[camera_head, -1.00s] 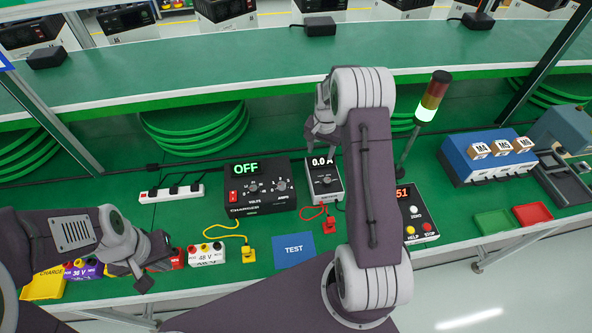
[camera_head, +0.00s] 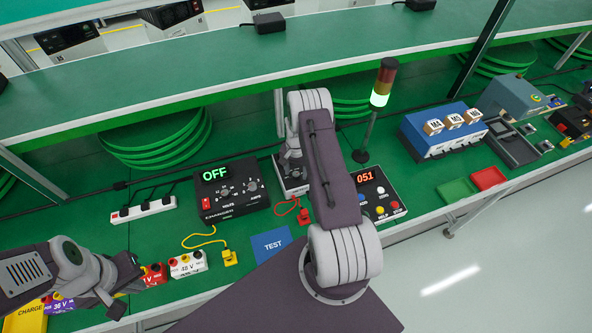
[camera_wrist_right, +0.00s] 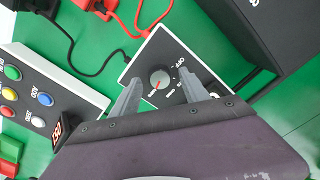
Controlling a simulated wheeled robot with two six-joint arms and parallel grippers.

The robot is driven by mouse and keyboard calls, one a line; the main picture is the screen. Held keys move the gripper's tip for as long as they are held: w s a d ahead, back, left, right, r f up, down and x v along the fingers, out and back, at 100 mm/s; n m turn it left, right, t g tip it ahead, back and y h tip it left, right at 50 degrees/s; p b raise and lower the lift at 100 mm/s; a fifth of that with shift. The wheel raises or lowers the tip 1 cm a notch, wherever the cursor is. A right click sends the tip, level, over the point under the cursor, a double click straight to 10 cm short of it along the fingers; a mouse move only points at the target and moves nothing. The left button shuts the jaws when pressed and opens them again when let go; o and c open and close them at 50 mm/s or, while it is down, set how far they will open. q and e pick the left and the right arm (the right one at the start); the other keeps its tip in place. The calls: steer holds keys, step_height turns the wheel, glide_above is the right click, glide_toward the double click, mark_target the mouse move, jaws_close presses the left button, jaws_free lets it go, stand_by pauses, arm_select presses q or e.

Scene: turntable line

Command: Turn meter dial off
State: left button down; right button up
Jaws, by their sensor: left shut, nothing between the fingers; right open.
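A red mark sits on the dial's lower-left side, and the printed OFF lies at the upper right. My right gripper (camera_wrist_right: 159,80) is open, one finger on each side of the dial in the picture; contact cannot be told. It also shows over the meter in the head view (camera_head: 288,166). My left gripper (camera_head: 120,290) is shut and empty near the batteries.
The charger (camera_head: 230,190) reads OFF and stands left of the meter. A control box (camera_head: 378,195) with coloured buttons stands to the right, by a signal lamp (camera_head: 381,85) lit green. Red and black leads (camera_wrist_right: 85,55) lie beside the meter.

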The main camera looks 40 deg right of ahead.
steer(key=shift+f, duration=0.2)
jaws_close()
